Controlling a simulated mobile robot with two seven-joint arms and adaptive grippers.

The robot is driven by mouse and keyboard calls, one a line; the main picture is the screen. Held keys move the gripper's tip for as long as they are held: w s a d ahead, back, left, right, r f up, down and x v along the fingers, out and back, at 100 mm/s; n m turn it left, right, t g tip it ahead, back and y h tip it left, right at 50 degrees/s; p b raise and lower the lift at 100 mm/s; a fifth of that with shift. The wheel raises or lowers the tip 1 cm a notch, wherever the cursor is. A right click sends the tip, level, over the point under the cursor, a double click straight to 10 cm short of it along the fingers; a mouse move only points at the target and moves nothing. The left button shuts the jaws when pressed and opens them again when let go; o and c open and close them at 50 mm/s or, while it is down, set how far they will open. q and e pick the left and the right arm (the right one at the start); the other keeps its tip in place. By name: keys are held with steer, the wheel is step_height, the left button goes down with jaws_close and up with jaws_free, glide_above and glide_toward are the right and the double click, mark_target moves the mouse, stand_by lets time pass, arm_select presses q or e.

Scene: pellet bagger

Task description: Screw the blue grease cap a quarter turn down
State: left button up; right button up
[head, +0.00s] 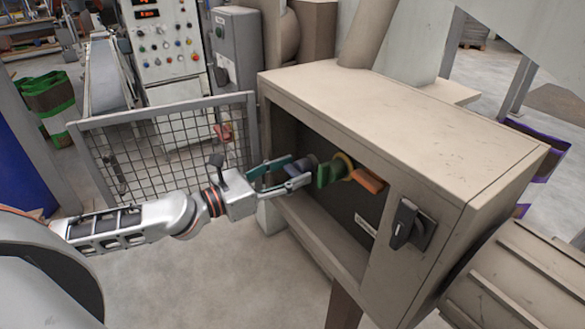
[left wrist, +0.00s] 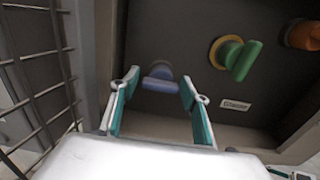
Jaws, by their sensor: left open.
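The blue grease cap (left wrist: 158,82) sits on the back wall inside the beige cabinet (head: 420,105), left of the other caps. In the head view the blue cap (head: 304,165) is partly hidden by my left gripper. My left gripper (head: 296,172) is open, its teal-padded fingers reaching into the cabinet opening. In the left wrist view the gripper (left wrist: 160,92) has one finger on each side of the blue cap, with visible gaps. I cannot tell how far the fingertips are from it in depth. My right gripper is not in view.
A green cap (head: 334,170) on a yellow base and an orange cap (head: 369,181) are right of the blue one. A white label (head: 366,226) is below them. A black rotary switch (head: 407,224) is on the cabinet front. A mesh guard (head: 160,142) stands at left.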

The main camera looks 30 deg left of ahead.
arm_select(q)
steer(key=shift+w+d, duration=0.2)
steer(key=shift+w, duration=0.1)
steer(key=c, duration=0.9)
steer(key=shift+o, duration=0.3)
